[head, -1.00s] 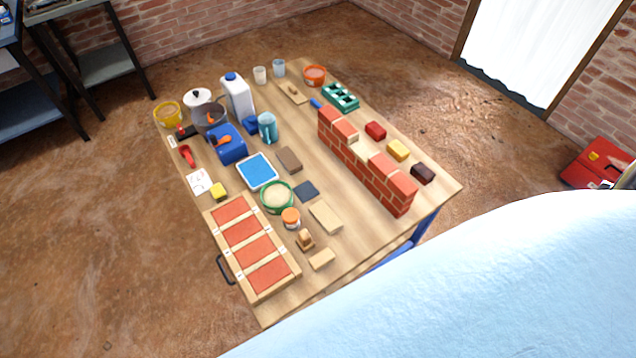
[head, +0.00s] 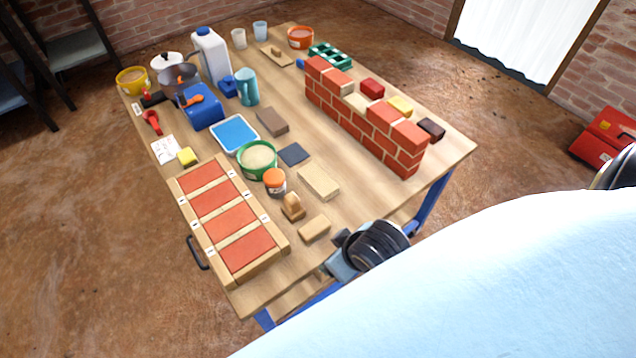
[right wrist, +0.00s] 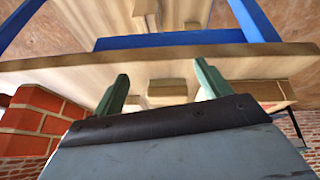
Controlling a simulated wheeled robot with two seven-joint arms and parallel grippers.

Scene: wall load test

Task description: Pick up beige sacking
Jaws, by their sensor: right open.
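Two flat beige pieces lie on the wooden table (head: 350,205) in the head view: a smaller block (head: 314,228) near the front edge and a longer one (head: 318,181) behind it. I cannot tell which, if either, is the sacking. My right gripper (head: 336,257) is at the table's front edge, close to the smaller block and apart from it. In the right wrist view the green fingers (right wrist: 163,75) are spread, with a beige block (right wrist: 167,87) beyond the gap between them. My left gripper is not in view.
A brick wall (head: 365,130) stands along the right side of the table. A wooden crate with red panels (head: 232,250) is at the front left. A wooden-handled tool (head: 292,207), an orange-lidded jar (head: 274,182) and a green bowl (head: 257,160) are near the beige pieces.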

